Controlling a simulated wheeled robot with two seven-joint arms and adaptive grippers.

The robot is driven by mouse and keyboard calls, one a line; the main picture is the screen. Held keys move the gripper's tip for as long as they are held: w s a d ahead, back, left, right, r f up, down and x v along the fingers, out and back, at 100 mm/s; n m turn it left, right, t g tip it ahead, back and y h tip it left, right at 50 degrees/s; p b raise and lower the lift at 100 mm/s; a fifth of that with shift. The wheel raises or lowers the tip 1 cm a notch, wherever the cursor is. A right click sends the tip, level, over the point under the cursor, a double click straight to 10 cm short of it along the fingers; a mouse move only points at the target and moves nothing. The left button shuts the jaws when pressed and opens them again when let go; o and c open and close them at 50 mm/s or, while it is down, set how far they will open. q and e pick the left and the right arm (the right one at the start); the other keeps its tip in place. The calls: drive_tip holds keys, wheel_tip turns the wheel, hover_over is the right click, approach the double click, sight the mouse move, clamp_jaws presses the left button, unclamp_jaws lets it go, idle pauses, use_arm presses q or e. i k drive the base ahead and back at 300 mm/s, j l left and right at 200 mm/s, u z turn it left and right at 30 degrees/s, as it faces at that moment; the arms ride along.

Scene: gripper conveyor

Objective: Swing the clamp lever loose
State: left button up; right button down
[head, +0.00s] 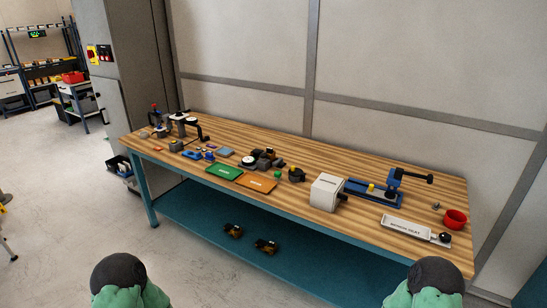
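A blue fixture (360,192) lies on the right half of the wooden workbench. At its right end stands a blue upright with a dark lever (415,177) that sticks out to the right, roughly level; this looks like the clamp lever. A small yellow piece (371,187) sits on the fixture, left of the upright. Whether the clamp presses on anything is too small to tell. Neither gripper is in view; only green and black rounded parts of my own arms show at the bottom edge, well short of the bench.
On the workbench (330,160), a white-grey box (326,192) stands left of the fixture. A labelled white tray (408,228) lies in front of it, and a red cup (456,219) stands to the right. Green (225,173) and orange (256,183) mats lie further left among several small parts.

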sight(279, 162)
drive_tip(key=i+l, duration=0.1)
drive_tip(key=i, duration=0.45)
drive_tip(key=i+l+u, duration=0.1)
drive_tip(key=i, duration=0.4)
